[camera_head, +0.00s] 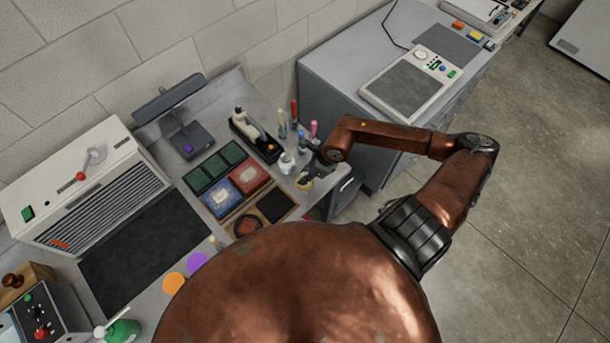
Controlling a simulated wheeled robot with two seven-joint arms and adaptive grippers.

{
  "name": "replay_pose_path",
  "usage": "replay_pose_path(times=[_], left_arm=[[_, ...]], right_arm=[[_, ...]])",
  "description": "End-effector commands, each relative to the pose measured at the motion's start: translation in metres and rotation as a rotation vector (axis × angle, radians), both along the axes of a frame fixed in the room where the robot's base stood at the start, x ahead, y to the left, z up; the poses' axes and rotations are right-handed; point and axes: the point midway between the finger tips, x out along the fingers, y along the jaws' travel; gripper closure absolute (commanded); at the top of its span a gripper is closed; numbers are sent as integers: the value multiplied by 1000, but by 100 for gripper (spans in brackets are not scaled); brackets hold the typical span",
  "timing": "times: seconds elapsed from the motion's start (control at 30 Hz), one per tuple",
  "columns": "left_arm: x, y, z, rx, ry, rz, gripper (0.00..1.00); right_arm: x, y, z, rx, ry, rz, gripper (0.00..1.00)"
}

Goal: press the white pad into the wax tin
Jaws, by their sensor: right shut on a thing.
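The wax tin appears to be the round tin with reddish-brown contents (247,226), lying on a wooden tray at the front of the bench. My right gripper (305,178) is beyond it to the right, near the bench's right edge. It is shut on a small pale, yellowish-white thing (304,185), which looks like the white pad; the fingers partly cover it. The held thing is apart from the tin. My left gripper is not in view.
A black pad (273,206) lies right of the tin. Blue and red boxes (250,177) and a green tray (215,166) stand behind. A small white pot (286,163) and upright tools (294,112) are close to my right gripper. A dark mat (145,250) lies left.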

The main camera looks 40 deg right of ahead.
Motion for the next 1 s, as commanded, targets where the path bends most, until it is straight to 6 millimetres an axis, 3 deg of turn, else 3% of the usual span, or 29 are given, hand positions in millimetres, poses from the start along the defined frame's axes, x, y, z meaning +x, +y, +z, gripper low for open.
replay_pose_path(times=[0.33,1.0], left_arm=[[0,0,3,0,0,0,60],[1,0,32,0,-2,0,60]], right_arm=[[-2,0,3,0,5,0,96],[-1,0,55,-1,1,1,96]])
